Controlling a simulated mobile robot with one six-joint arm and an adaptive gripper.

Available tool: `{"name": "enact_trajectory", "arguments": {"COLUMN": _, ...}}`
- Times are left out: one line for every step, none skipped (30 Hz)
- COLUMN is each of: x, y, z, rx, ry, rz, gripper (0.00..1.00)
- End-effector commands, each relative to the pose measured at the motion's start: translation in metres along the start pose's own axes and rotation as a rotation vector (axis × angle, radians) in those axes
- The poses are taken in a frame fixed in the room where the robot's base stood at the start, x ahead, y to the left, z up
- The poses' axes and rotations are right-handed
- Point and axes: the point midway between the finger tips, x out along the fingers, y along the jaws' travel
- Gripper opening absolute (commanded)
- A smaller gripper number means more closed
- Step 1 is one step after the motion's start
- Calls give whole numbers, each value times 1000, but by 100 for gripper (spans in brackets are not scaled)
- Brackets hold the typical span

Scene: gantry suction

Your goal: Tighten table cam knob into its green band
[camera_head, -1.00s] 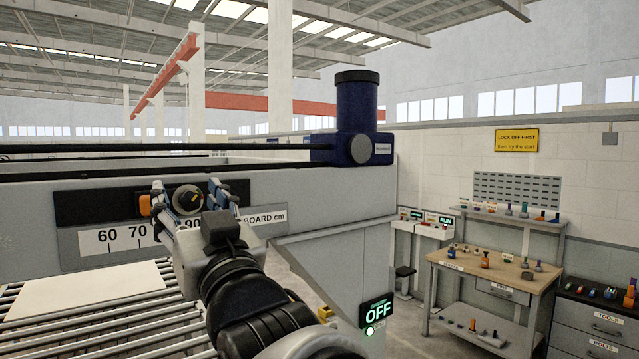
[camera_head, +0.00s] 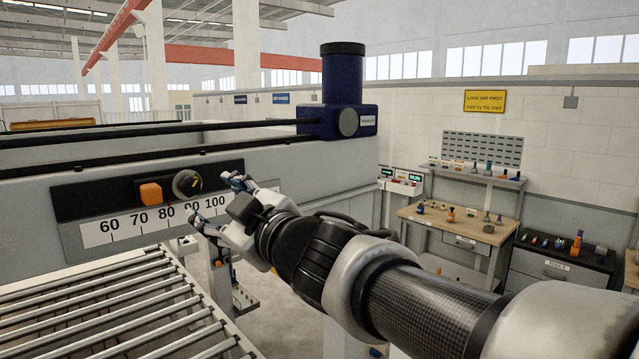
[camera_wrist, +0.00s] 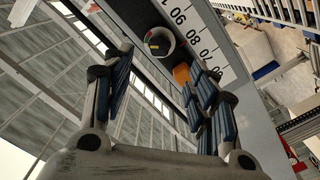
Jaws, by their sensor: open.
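The cam knob (camera_head: 187,184) is a dark round knob on the black strip of the grey gantry beam.
A white scale (camera_head: 150,222) with black numbers lies below the knob. A roller bed (camera_head: 130,310) runs under the beam. A blue motor (camera_head: 344,90) stands on the beam's right end. A workbench (camera_head: 460,225) with small items stands at the right, well away.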

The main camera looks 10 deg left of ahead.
Motion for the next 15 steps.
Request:
{"name": "enact_trajectory", "arguments": {"x": 13, "y": -1, "z": 0, "rx": 1, "ry": 1, "rz": -3, "gripper": 53}}
{"name": "enact_trajectory", "arguments": {"x": 19, "y": -1, "z": 0, "rx": 2, "ry": 0, "rz": -3, "gripper": 53}}
{"name": "enact_trajectory", "arguments": {"x": 28, "y": -1, "z": 0, "rx": 1, "ry": -1, "rz": -3, "gripper": 53}}
{"name": "enact_trajectory", "arguments": {"x": 35, "y": -1, "z": 0, "rx": 0, "ry": 0, "rz": -3, "gripper": 53}}
{"name": "enact_trajectory", "arguments": {"x": 42, "y": -1, "z": 0, "rx": 1, "ry": 0, "rz": -3, "gripper": 53}}
{"name": "enact_trajectory", "arguments": {"x": 50, "y": -1, "z": 0, "rx": 1, "ry": 0, "rz": -3, "gripper": 53}}
{"name": "enact_trajectory", "arguments": {"x": 57, "y": -1, "z": -1, "rx": 1, "ry": 1, "rz": -3, "gripper": 53}}
{"name": "enact_trajectory", "arguments": {"x": 63, "y": -1, "z": 0, "rx": 1, "ry": 0, "rz": -3, "gripper": 53}}
{"name": "enact_trajectory", "arguments": {"x": 71, "y": 0, "z": -1, "rx": 1, "ry": 0, "rz": -2, "gripper": 53}}
{"name": "enact_trajectory", "arguments": {"x": 76, "y": 0, "z": -1, "rx": 1, "ry": 0, "rz": -2, "gripper": 53}}
{"name": "enact_trajectory", "arguments": {"x": 82, "y": 0, "z": -1, "rx": 1, "ry": 0, "rz": -2, "gripper": 53}}
{"name": "enact_trajectory", "arguments": {"x": 88, "y": 0, "z": -1, "rx": 0, "ry": 1, "rz": -2, "gripper": 53}}
{"name": "enact_trajectory", "arguments": {"x": 93, "y": 0, "z": -1, "rx": 1, "ry": 1, "rz": -2, "gripper": 53}}
{"name": "enact_trajectory", "arguments": {"x": 97, "y": 0, "z": -1, "rx": 1, "ry": 1, "rz": -1, "gripper": 53}}
{"name": "enact_trajectory", "arguments": {"x": 101, "y": 0, "z": -1, "rx": 1, "ry": 1, "rz": -1, "gripper": 53}}
